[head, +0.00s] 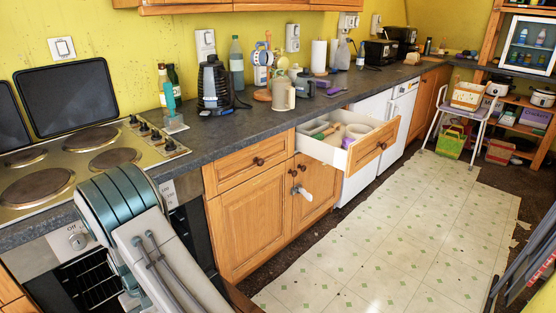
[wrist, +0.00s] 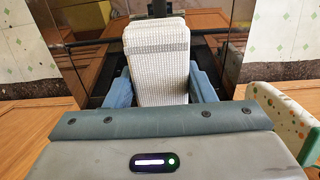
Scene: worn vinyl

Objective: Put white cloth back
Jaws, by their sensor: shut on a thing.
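The white cloth (wrist: 157,65) is a folded, waffle-textured stack with a grey band across it, standing upright in the wrist view. My gripper (wrist: 162,88) has its blue fingers on both sides of the cloth and is shut on it. The lower end of the cloth is hidden behind my gripper's body. In the head view my arm reaches up from the bottom left in front of the stove, and neither the gripper fingers nor the cloth can be made out there.
An open drawer (head: 359,155) holding several utensils juts out from the counter (head: 270,128). The stove (head: 75,165) is at left. A small white object (head: 305,193) is at the lower cabinet door. A spotted, green-rimmed thing (wrist: 290,118) is close at right in the wrist view. The tiled floor (head: 400,240) is clear.

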